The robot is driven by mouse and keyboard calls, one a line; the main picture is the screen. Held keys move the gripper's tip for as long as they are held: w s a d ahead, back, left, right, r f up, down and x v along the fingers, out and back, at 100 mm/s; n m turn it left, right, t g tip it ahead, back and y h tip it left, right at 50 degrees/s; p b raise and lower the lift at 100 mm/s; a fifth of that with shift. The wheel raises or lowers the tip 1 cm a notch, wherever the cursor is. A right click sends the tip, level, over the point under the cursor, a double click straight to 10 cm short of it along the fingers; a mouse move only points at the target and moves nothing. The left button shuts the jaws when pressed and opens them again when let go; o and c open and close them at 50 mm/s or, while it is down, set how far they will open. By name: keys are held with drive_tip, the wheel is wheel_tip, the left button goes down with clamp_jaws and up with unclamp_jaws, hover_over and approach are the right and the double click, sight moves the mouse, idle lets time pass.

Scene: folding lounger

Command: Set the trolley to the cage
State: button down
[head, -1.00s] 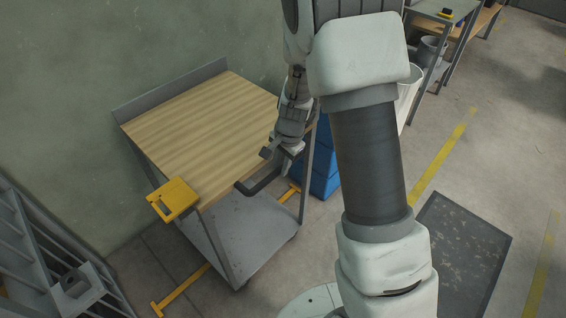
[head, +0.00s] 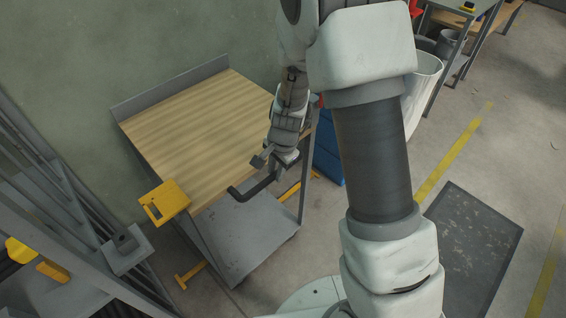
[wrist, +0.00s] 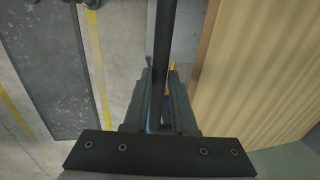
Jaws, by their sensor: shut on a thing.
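The trolley (head: 205,125) has a wooden top, a grey lower shelf and a raised grey back edge by the wall. A yellow bracket (head: 165,203) is fixed at its front left corner. Its dark handle (head: 250,190) sticks out at the front. My gripper (head: 277,160) is shut on the handle at its right part. In the wrist view the handle bar (wrist: 163,50) runs between the fingers of my gripper (wrist: 160,100). The cage (head: 60,200), with grey bars, stands at the left, apart from the trolley. A grey block (head: 126,242) juts from it.
Yellow floor markings (head: 190,276) lie beneath the trolley. Blue crates (head: 328,150) and a white bin (head: 424,85) stand behind my arm. A dark mat (head: 465,245) lies on the right. A narrow strip of floor separates trolley and cage.

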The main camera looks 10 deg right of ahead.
sight(246, 195)
drive_tip(key=s+a, duration=0.2)
drive_tip(key=s+a+p, duration=0.1)
drive_tip(key=s+a, duration=0.1)
drive_tip(key=a, duration=0.1)
drive_tip(key=s+a+p, duration=0.1)
drive_tip(key=s+a, duration=0.1)
drive_tip(key=a, duration=0.1)
drive_tip(key=c, duration=0.8)
unclamp_jaws()
drive_tip(key=shift+a, duration=0.1)
drive_tip(key=shift+o, duration=0.4)
drive_tip(key=shift+w+r, duration=0.1)
drive_tip(key=shift+r, duration=0.3)
wheel_tip(246, 195, up, 16)
drive_tip(key=s+d+p, duration=0.2)
drive_tip(key=p, duration=0.4)
drive_tip(key=shift+s+r+p, duration=0.15)
drive_tip(key=shift+s+p, duration=0.15)
drive_tip(key=shift+s, duration=0.05)
